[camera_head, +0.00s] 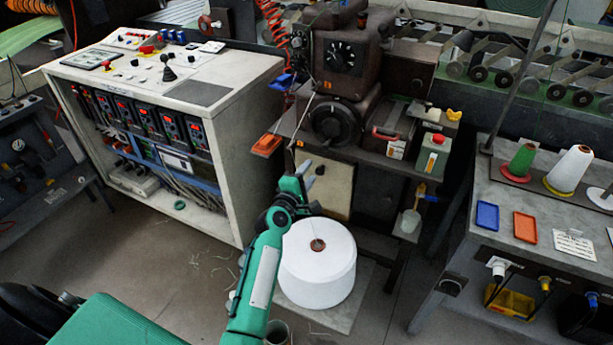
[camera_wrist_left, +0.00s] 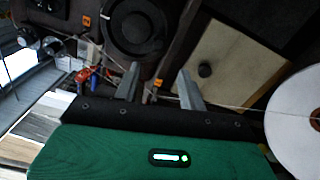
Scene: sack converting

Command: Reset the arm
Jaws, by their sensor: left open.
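My left arm (camera_head: 258,270) is green and reaches up from the bottom middle of the head view. My left gripper (camera_head: 311,168) is at its far end, in front of the brown sewing machine and above and behind the white cone of thread. In the left wrist view its two grey fingers (camera_wrist_left: 158,74) stand apart with nothing between them. A thin thread passes close to the fingers; I cannot tell whether it touches them. My right gripper is not in view.
A large white thread roll (camera_head: 318,270) stands on the floor plate beside my forearm. The brown machine (camera_head: 345,55) and its bench (camera_head: 375,155) are ahead. A white control cabinet (camera_head: 215,130) is left, a grey table (camera_head: 520,190) right. Bare floor (camera_head: 165,250) lies left of my arm.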

